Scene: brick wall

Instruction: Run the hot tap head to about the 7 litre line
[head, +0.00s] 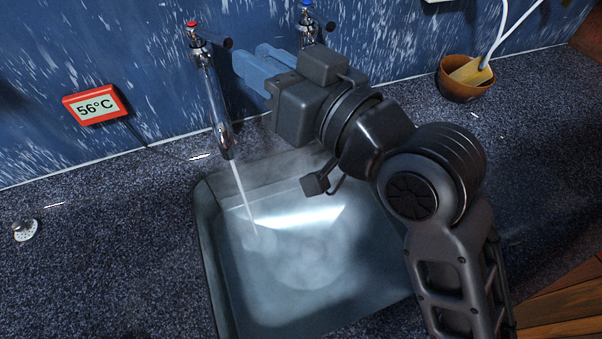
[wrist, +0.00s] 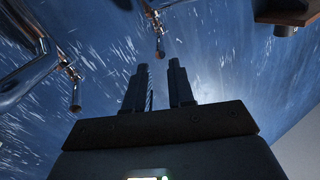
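The hot tap (head: 208,85) has a red cap, a dark lever (head: 228,44) and a long chrome spout. A thin stream of water (head: 243,198) runs from it into the sink (head: 207,230). Water (head: 300,265) lies in the sink under steam; I cannot make out litre lines or read the level. My gripper (head: 250,67) is just right of the hot tap's spout, below and right of its lever, apart from both. In the wrist view my gripper's two fingers (wrist: 158,66) stand apart with nothing held between them.
The blue-capped tap (head: 307,25) is behind my gripper, partly hidden. A red-framed display (head: 95,105) reads 56°C. A brown bowl (head: 466,92) with a wooden-looking block stands at the back right. A round metal strainer (head: 26,230) lies on the left counter. My arm covers the sink's right side.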

